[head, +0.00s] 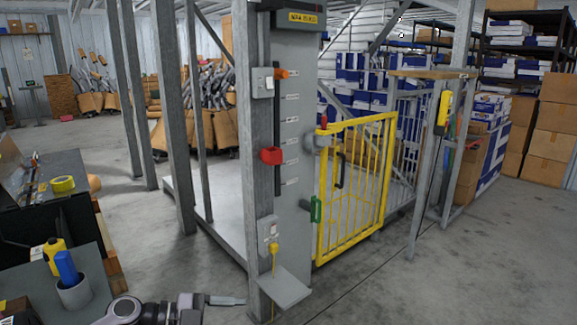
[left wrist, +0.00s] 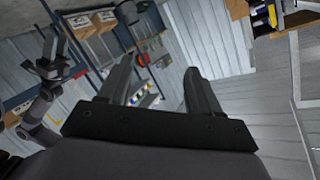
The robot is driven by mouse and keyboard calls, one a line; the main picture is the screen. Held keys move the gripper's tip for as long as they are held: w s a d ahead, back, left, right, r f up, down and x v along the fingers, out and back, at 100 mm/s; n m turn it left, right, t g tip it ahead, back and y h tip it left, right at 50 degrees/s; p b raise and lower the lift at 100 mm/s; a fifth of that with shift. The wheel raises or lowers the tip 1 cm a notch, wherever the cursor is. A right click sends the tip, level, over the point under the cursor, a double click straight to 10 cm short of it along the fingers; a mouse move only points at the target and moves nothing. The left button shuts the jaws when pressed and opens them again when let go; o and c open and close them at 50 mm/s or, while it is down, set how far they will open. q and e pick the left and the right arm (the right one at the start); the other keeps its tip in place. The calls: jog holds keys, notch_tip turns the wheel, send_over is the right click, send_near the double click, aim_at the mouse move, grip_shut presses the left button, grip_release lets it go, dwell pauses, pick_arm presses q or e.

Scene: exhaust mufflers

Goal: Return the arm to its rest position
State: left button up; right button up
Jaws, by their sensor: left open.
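My left gripper (head: 228,300) shows low in the head view, its arm coming in at the bottom edge, left of centre. It points right, just left of the grey post and its small shelf. In the left wrist view its two dark fingers (left wrist: 160,70) stand well apart with nothing between them. My right gripper (left wrist: 52,50) shows at the upper left of the left wrist view. Its fingers stand apart and look empty. The right arm is out of the head view.
A bench with a grey cup (head: 74,295) is at left. Open floor (head: 480,260) lies right.

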pick_arm(q)
jog(key=s+a+f+n+t+y+p, duration=0.1)
jog(key=s+a+f+n+t+y, duration=0.1)
jog(key=s+n, duration=0.4)
jog(key=s+a+f+n+t+y+p, duration=0.2)
jog(key=s+a+f+n+y, duration=0.2)
jog(key=s, duration=0.5)
jog(key=s+a+f+n+t+y+p, duration=0.1)
jog(key=s+a+f+n+t+y, duration=0.1)
jog(key=s+f+n+y, duration=0.4)
jog(key=s+a+n, duration=0.1)
jog(key=s+n, duration=0.1)
jog(key=n, duration=0.2)
jog(key=shift+s+f+t+p, duration=0.3)
jog(key=shift+f+p, duration=0.05)
jog(key=shift+f, duration=0.05)
jog(key=c, duration=0.4)
